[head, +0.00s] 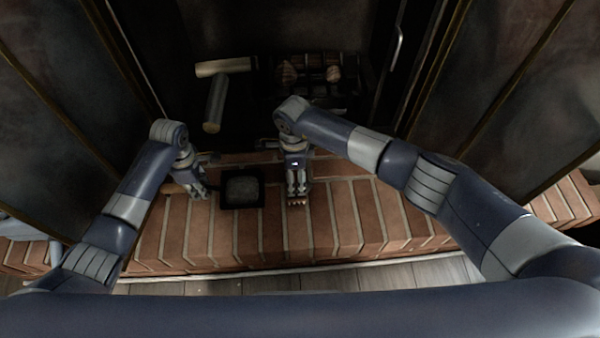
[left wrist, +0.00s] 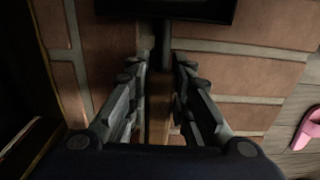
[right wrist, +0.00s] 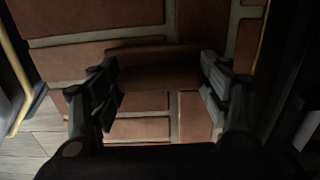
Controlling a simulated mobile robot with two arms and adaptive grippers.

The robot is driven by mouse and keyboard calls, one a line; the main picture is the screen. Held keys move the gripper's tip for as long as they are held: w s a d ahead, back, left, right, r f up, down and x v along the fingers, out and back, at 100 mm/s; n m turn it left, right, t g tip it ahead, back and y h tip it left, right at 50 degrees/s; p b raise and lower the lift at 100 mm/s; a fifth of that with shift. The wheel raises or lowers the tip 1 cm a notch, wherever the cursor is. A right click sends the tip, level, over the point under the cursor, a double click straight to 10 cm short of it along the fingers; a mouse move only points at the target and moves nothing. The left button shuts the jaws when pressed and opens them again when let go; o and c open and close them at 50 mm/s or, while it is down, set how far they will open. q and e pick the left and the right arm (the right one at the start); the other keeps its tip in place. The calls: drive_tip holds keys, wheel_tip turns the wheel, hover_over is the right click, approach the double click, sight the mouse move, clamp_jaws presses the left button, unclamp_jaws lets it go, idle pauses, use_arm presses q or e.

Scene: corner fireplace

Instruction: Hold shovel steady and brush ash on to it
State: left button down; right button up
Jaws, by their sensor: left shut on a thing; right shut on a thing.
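The shovel (head: 242,203) is a black square pan on the brick hearth. A greyish patch fills its inside; I cannot tell if this is ash or the pan's surface. My left gripper (head: 200,194) is left of the pan, shut on the shovel's handle. In the left wrist view, the wooden handle (left wrist: 160,118) lies between the fingers, with a dark shaft leading to the pan (left wrist: 165,8). My right gripper (head: 297,188) is right of the pan, apart from it, shut on the brush (head: 297,202). The brush's brown body (right wrist: 155,74) spans the fingers in the right wrist view.
Pale logs (head: 215,103) and a dark grate (head: 312,88) with lumps lie inside the fireplace behind. Dark door panels (head: 75,80) flank the opening. The brick hearth (head: 365,225) is clear at right. A pink object (left wrist: 307,128) lies on the wooden floor.

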drive_tip(key=shift+a+f, duration=0.1)
drive_tip(key=shift+a, duration=0.3)
drive_tip(key=shift+s, duration=0.1)
drive_tip(key=shift+a, duration=1.35)
drive_tip(key=shift+a, duration=0.15)
drive_tip(key=shift+a, duration=1.2)
drive_tip(key=d+r, duration=0.1)
drive_tip(key=r, duration=0.1)
drive_tip(key=d+r, duration=0.1)
drive_tip(key=r, duration=0.1)
drive_tip(key=d+r, duration=0.1)
drive_tip(key=r, duration=0.1)
drive_tip(key=shift+r, duration=0.15)
